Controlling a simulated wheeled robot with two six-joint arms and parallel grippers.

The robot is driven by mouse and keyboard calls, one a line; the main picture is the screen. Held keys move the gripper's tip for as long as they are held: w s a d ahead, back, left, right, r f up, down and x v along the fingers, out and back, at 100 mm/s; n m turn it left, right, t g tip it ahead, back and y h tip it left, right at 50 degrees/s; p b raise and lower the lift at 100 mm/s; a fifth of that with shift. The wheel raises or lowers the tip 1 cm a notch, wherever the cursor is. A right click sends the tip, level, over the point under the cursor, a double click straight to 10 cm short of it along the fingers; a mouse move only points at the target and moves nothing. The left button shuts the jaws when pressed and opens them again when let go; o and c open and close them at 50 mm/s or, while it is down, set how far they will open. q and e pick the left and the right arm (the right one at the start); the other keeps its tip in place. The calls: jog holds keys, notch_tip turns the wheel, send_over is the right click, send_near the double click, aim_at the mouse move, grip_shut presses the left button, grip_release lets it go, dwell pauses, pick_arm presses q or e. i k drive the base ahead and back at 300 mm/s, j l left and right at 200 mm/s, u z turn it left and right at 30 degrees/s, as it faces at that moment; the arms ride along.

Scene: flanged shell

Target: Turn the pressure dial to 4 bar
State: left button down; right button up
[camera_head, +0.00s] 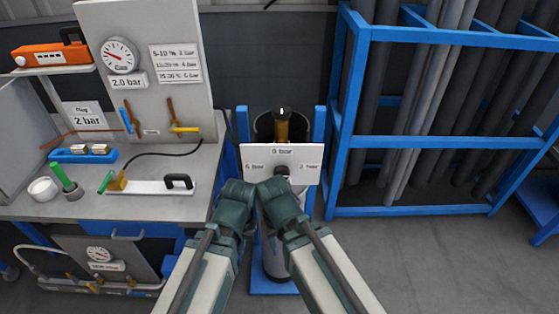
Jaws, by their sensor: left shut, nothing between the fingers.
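The pressure dial (282,170) is a small dark knob at the lower middle of a white plate (300,158). The plate reads "0 bar" at the top and "2 bar" at the right; the left mark is small and reads like 4 or 6 bar. I cannot tell where the dial points. My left gripper (258,186) is just below and left of the dial, shut and empty. My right gripper (279,186) is close under the dial, and its fingers are mostly hidden. I cannot tell whether either touches the dial.
Behind the plate stands a dark cylinder (264,126) between blue posts. At left, a grey bench (170,203) carries a board with a round gauge (120,55) tagged "2.0 bar" and a "Plug 2 bar" card (86,115). A blue pipe rack (440,140) stands at right.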

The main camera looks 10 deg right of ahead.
aim_at(282, 170)
jog(key=k+l+z, duration=0.25)
jog(key=k, duration=0.6)
jog(key=j, duration=0.1)
